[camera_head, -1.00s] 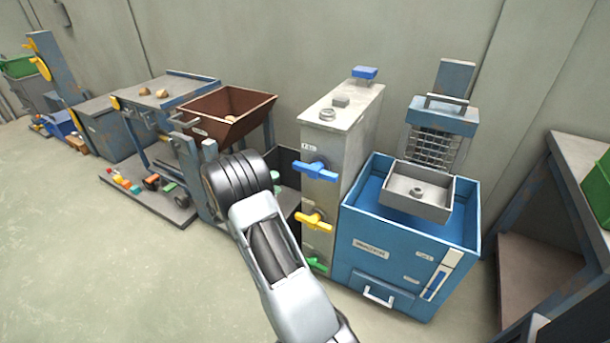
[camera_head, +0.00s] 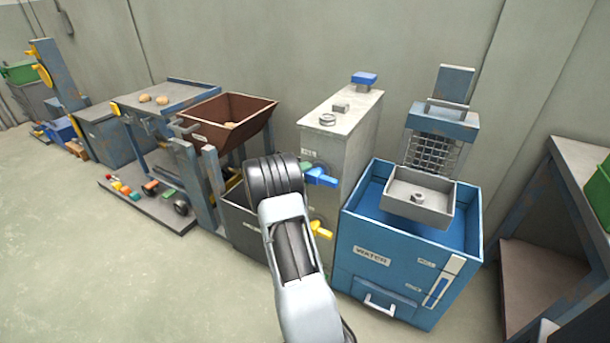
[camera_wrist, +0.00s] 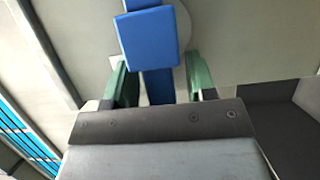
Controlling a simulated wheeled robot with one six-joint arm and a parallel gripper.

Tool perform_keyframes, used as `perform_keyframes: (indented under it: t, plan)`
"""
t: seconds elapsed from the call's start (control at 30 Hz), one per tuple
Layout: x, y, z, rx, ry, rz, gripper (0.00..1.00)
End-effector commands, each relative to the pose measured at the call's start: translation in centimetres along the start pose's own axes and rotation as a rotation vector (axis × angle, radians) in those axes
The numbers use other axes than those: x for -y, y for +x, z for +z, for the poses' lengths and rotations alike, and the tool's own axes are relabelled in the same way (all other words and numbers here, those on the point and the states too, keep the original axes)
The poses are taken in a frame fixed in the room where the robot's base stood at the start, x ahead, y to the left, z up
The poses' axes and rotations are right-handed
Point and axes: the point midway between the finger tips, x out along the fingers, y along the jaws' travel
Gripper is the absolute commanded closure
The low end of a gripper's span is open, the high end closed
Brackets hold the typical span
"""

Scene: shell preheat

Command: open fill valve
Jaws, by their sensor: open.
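The blue valve handle (camera_head: 320,177) is the upper handle on the grey cabinet (camera_head: 346,115), under a small label too blurred to read. The yellow valve handle (camera_head: 321,230) is below it, partly behind my arm. In the wrist view, the blue handle (camera_wrist: 147,40) stretches between the two green fingers of my gripper (camera_wrist: 158,82), with a pale round plate behind it. My gripper is open, one finger on each side of the handle, with gaps showing. In the head view, my arm hides most of the gripper; a bit of green shows beside the handle.
A blue water tank (camera_head: 374,272) with a grey tray (camera_head: 419,197) stands right of the cabinet. A brown hopper (camera_head: 228,118) and a blue-grey workbench (camera_head: 165,95) are on the left. A shelf (camera_head: 580,155) is at the far right. The floor at front left is clear.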

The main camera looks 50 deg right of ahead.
Motion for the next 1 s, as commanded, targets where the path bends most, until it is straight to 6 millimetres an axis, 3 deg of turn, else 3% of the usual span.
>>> perform_keyframes:
  t: [0.23,0.77,1.0]
  plan:
    - [0.0,0.04,-0.01,0.0,0.0,0.0,0.49]
    - [0.01,0.02,-0.01,0.0,0.0,-0.001,0.99]
    - [0.1,-0.06,-0.05,-0.002,0.017,-0.007,1.0]
